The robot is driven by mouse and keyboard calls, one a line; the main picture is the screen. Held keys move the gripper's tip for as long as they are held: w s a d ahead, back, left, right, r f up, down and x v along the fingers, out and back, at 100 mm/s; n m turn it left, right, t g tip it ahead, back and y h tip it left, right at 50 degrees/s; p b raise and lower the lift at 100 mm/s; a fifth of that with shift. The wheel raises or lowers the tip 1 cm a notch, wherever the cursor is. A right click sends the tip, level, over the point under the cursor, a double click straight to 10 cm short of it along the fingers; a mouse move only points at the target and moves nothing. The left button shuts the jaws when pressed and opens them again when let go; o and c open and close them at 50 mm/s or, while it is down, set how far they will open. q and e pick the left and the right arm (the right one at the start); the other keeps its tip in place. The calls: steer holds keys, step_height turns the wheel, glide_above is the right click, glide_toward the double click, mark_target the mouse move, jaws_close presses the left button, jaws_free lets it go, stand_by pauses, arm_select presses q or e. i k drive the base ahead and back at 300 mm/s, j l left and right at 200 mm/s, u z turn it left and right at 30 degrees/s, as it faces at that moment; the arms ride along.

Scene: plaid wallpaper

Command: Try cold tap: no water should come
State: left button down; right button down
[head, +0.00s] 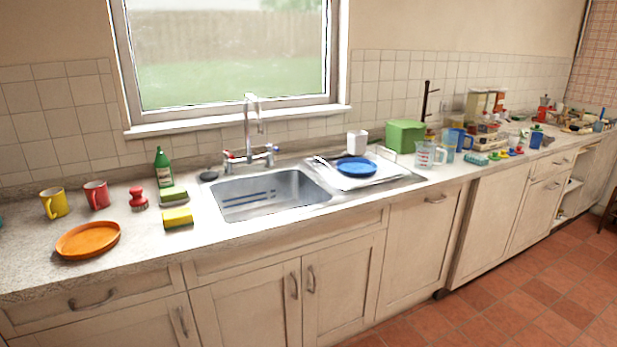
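A chrome mixer tap (252,125) stands behind the sink, under the window. Its spout rises and curves over the metal basin (268,194). The tap has a handle on each side: the left handle (228,157) carries a red mark, and the right handle (271,150) looks bluish, the cold side by colour. I see no water stream below the spout. Neither of my grippers is in the head view, and nothing touches the tap.
A blue plate (356,167) lies on the drainer (398,176). The floor (500,300) before the cabinets is clear.

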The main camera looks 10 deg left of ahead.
mark_target(269, 147)
steer(key=i+l+u, duration=0.45)
steer(key=i+l, duration=0.85)
steer(key=i, duration=0.15)
